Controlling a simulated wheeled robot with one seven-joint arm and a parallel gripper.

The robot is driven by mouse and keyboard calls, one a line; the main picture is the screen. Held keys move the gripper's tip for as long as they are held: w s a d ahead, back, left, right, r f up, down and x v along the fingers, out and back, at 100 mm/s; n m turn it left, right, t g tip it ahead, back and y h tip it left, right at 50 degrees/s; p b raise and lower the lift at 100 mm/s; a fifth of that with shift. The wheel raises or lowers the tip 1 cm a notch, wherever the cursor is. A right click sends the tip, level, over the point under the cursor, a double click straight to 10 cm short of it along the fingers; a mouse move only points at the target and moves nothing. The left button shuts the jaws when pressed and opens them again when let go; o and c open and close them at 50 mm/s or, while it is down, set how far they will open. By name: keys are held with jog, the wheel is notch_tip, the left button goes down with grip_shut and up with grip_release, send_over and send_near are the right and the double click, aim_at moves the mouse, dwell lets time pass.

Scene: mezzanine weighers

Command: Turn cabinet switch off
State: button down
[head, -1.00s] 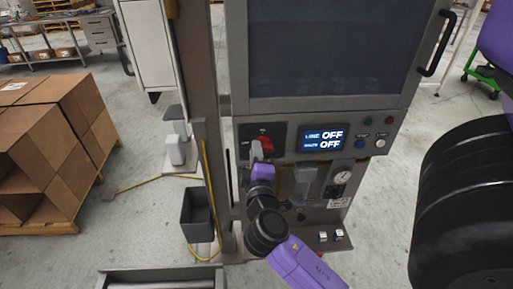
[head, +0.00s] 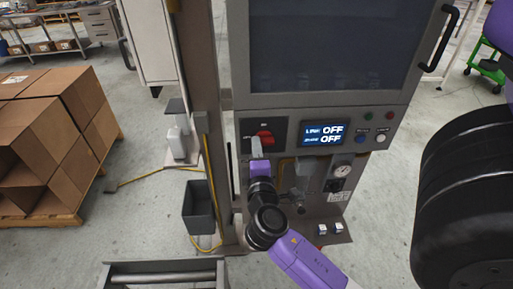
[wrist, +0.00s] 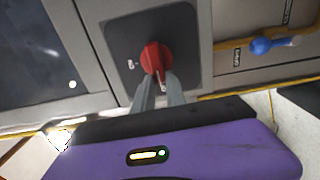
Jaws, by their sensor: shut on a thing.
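The cabinet switch is a red rotary knob (head: 265,138) on a dark square plate on the grey cabinet (head: 306,103); it also shows in the wrist view (wrist: 155,56). My gripper (head: 258,150) reaches up to it from below. In the wrist view my gripper (wrist: 162,84) has its two grey fingers close together at the knob's near end, shut on it. The fingertips hide part of the knob.
A blue and a white button (head: 382,138) sit right of the display. A gauge (head: 341,170) is below it. A dark bin (head: 198,207) hangs left of the cabinet. Cardboard boxes (head: 45,140) stand at the left. A blue-handled valve (wrist: 262,45) shows in the wrist view.

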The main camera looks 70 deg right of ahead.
jog(key=c, duration=1.4)
grip_release()
jog(key=shift+o, duration=0.2)
jog(key=b+v, duration=0.2)
jog(key=v, duration=0.6)
jog(key=shift+b, duration=0.35)
jog(key=shift+w, duration=0.1)
